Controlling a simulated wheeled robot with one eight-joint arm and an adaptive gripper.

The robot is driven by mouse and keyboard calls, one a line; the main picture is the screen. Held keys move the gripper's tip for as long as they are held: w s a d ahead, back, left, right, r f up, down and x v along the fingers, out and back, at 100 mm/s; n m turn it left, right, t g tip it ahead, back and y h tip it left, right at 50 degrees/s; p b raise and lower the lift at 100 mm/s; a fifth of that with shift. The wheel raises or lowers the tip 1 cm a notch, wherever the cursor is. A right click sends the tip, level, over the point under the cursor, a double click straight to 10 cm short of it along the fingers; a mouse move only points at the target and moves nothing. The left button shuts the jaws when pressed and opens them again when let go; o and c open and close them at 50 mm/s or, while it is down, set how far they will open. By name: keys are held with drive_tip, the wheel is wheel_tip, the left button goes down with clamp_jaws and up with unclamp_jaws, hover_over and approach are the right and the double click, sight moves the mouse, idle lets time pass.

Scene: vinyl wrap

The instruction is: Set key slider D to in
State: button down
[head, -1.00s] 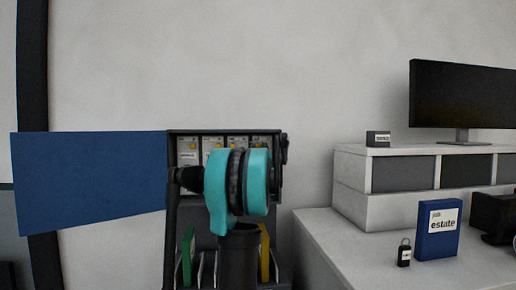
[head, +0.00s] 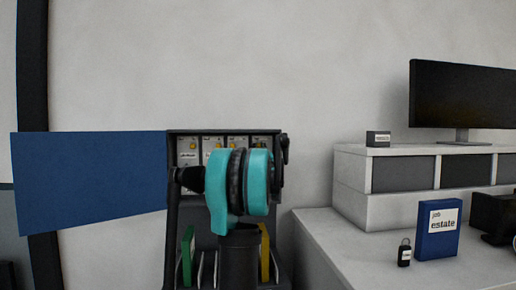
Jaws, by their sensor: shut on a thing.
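The dark key cabinet (head: 222,132) stands open against the wall, with its blue door (head: 90,180) swung out to the left. Inside is a row of several pale labelled key units with yellow spots, such as the leftmost one (head: 187,157) and the rightmost one (head: 262,141). Their labels are too small to read, so I cannot tell which is slider D or how it is set. My teal and black arm joint stands in front of the cabinet and covers its lower middle and right. My gripper is hidden behind my arm, and so is whatever it touches.
Green (head: 188,255) and yellow (head: 265,255) upright items stand below the cabinet beside my arm. To the right, a white desk (head: 325,245) holds a blue box (head: 438,228), a small padlock-like item (head: 404,253) and a drawer unit (head: 350,170) with a monitor (head: 462,95).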

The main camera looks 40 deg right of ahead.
drive_tip(key=shift+s+d, duration=0.3)
drive_tip(key=shift+d, duration=0.25)
drive_tip(key=shift+s+d, duration=0.3)
drive_tip(key=shift+d, duration=0.2)
drive_tip(key=c, duration=1.4)
unclamp_jaws()
drive_tip(key=v, duration=1.2)
